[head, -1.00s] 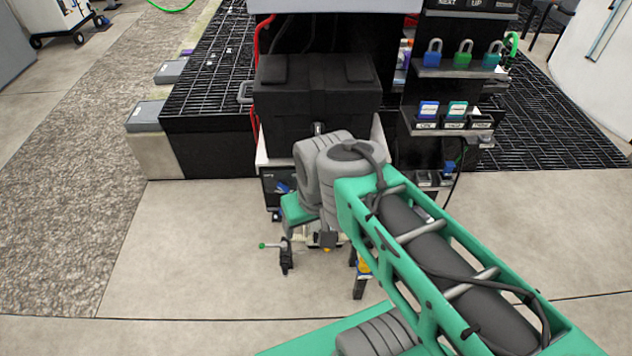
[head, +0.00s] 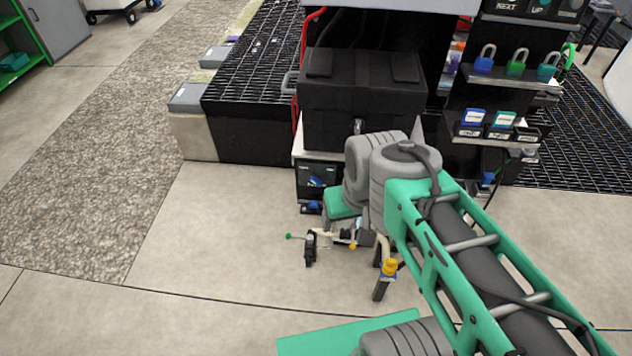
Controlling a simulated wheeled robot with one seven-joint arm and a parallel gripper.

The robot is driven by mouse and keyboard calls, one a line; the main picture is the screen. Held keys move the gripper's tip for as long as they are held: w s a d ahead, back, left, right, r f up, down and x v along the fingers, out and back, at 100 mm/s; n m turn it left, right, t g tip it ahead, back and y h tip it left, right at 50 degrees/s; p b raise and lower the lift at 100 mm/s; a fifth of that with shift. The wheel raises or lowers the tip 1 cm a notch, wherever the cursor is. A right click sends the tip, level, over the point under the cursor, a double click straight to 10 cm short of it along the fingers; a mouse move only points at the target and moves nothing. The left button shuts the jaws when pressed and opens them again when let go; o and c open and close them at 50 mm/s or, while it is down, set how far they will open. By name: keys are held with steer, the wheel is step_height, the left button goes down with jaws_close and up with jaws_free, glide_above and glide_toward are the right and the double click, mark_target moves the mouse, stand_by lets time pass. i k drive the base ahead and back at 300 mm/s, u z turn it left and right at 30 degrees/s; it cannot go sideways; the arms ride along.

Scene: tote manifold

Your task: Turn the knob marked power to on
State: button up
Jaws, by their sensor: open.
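A small dark panel (head: 312,172) with faint white lettering stands below the black box, left of my arm's wrist. A blue knob-like part (head: 316,182) shows on it. The lettering is too small to read, so I cannot tell whether this is the power knob or how it is set. Another small blue part (head: 313,205) sits just under the panel. My arm reaches forward from the lower right, and its grey and green joints cover the area right of the panel.
A black box (head: 360,85) stands above the panel. The floor (head: 200,240) at left is clear.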

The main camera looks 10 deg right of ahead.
mark_target(317, 179)
steer(key=u, duration=0.55)
steer(key=k, duration=0.65)
steer(key=u, duration=0.95)
steer(key=i, duration=1.2)
steer(key=z, duration=0.45)
